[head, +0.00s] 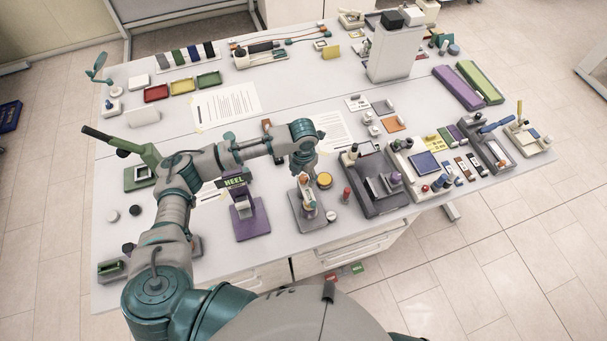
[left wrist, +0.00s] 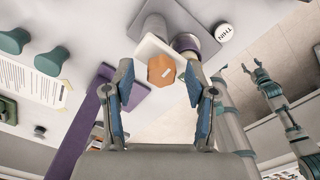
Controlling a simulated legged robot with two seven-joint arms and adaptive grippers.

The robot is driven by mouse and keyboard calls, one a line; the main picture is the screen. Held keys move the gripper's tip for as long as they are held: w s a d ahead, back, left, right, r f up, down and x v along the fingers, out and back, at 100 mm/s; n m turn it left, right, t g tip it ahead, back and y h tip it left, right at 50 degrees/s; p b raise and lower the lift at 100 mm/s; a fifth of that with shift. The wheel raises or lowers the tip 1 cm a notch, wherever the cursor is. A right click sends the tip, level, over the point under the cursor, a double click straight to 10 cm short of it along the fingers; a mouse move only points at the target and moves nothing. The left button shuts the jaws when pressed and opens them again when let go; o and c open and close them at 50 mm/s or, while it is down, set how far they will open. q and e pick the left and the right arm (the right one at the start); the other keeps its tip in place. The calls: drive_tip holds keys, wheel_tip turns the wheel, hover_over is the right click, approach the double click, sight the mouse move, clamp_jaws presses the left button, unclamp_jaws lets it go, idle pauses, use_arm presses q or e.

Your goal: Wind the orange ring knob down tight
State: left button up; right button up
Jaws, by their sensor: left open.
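The orange knob (left wrist: 161,70) shows as a many-sided orange piece with a small white mark in the left wrist view. It sits by a pale block on a grey-based fixture (head: 309,211), near the table's front edge in the head view. My left gripper (left wrist: 160,76) is open, its two blue-padded fingers on either side of the knob in the picture. I cannot tell whether they touch it. In the head view my left gripper (head: 304,170) is above the fixture and partly hides it. What seems my right gripper (left wrist: 256,69) shows small; its jaw state is unclear.
A purple stand marked HEEL (head: 249,219) is left of the fixture. A yellow-orange disc (head: 324,181) and a white disc marked THIN (left wrist: 224,32) are close by. A red-topped piece (head: 346,194) and a dark grey tray (head: 384,204) stand to the right.

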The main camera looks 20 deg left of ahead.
sight(303, 177)
use_arm(q)
wheel_tip(303, 177, up, 12)
idle(0.5)
drive_tip(key=shift+f, duration=0.1)
